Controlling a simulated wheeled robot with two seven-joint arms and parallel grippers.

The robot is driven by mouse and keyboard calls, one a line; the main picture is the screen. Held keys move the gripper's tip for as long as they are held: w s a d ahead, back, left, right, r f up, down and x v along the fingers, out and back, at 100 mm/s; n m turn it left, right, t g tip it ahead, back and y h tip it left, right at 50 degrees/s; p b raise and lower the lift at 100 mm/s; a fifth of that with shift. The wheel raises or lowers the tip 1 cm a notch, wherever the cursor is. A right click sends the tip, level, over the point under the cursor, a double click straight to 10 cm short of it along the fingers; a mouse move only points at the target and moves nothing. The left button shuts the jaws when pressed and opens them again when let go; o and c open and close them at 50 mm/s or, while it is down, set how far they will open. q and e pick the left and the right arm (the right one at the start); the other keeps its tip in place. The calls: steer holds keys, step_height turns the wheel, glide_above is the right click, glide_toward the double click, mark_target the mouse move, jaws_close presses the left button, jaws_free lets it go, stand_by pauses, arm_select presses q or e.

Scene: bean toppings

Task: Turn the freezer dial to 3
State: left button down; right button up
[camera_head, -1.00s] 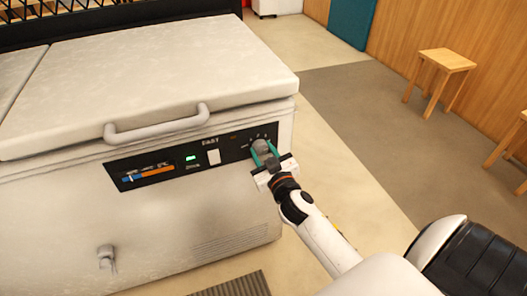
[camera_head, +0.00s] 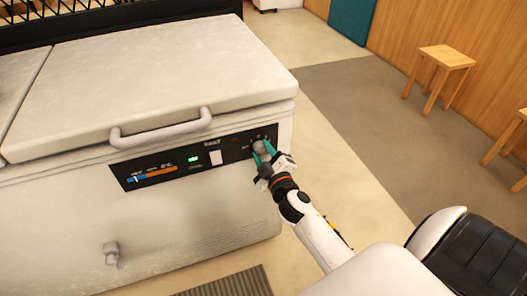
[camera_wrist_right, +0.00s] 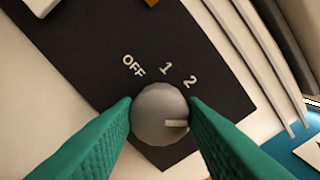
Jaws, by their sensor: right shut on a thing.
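The freezer (camera_head: 190,215) is a white chest with a black control panel (camera_head: 228,152) on its front. The freezer dial (camera_head: 262,150) is a round grey knob near the panel's right end. In the right wrist view, the dial (camera_wrist_right: 160,113) has a pale pointer mark on its right side, below the "2". The labels OFF, 1 and 2 show; no 3 is visible there. My right gripper (camera_head: 263,152) has its green fingers on either side of the dial and is shut on it; the fingers also show in the right wrist view (camera_wrist_right: 160,120). My left gripper is not in view.
A handle (camera_head: 160,132) sticks out from the freezer lid above the panel. A tap-like fitting (camera_head: 111,254) is low on the freezer front. A grey grated mat (camera_head: 235,282) lies on the floor. Wooden stools (camera_head: 445,60) stand far right, with open floor between.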

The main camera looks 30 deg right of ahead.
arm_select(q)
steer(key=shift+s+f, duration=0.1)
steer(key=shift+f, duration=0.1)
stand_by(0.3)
arm_select(e)
steer(key=o, duration=1)
steer(key=shift+s, duration=0.1)
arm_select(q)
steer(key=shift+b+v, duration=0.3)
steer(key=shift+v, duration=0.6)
arm_select(e)
steer(key=v, duration=1.2)
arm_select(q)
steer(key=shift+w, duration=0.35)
